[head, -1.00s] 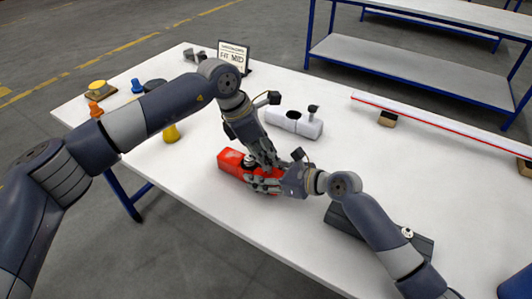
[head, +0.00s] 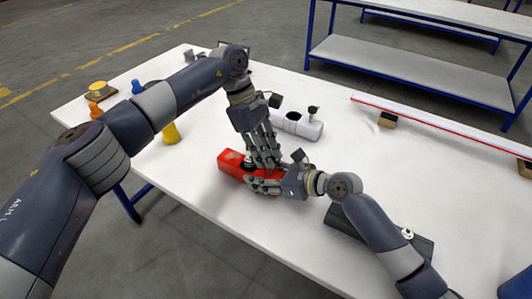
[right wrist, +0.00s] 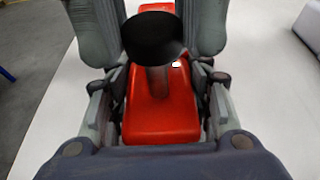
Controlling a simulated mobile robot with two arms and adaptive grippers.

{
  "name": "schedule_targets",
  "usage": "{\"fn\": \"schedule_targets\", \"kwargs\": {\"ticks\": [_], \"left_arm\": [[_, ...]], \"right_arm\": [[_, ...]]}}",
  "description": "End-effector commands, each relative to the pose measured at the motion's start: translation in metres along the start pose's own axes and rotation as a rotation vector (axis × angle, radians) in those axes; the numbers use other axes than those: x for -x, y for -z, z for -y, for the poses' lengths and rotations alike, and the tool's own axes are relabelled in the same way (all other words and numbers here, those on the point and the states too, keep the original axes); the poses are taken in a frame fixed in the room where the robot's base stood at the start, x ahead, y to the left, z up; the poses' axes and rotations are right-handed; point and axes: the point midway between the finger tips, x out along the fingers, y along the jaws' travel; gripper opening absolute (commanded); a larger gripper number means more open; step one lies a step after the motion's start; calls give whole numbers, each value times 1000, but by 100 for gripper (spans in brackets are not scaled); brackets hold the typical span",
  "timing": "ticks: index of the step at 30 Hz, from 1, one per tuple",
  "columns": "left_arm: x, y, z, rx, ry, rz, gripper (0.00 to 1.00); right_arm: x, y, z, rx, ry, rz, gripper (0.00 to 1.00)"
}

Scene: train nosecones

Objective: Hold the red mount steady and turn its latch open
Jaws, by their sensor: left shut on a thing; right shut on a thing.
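The red mount (head: 231,163) lies on the white table in the head view, its right part covered by my grippers. In the right wrist view its red body (right wrist: 160,122) carries a black round knob on a grey post, the latch (right wrist: 155,38). My right gripper (head: 266,185) is shut on the mount from the right; its fingers (right wrist: 152,35) flank the body. My left gripper (head: 267,163) points down from above, shut at the latch, which is hidden by its fingers in the head view.
A white mount (head: 300,124) with a black socket and a knob stands behind the grippers. A dark grey mount (head: 385,235) lies under my right forearm. A yellow piece (head: 171,133) is to the left. A long white rail (head: 440,122) lies on blocks at right.

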Motion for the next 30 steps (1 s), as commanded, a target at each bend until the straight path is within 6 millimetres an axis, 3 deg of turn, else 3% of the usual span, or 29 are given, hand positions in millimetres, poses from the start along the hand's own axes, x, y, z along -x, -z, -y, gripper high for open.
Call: {"fn": "schedule_targets", "kwargs": {"ticks": [15,30], "left_arm": [[-1,-1,-4,-325,134,-2,0],[-1,-2,-3,-421,172,0,0]], "right_arm": [[0,1,-1,-1,-2,-2,18],[0,1,-1,-1,-2,-1,18]]}}
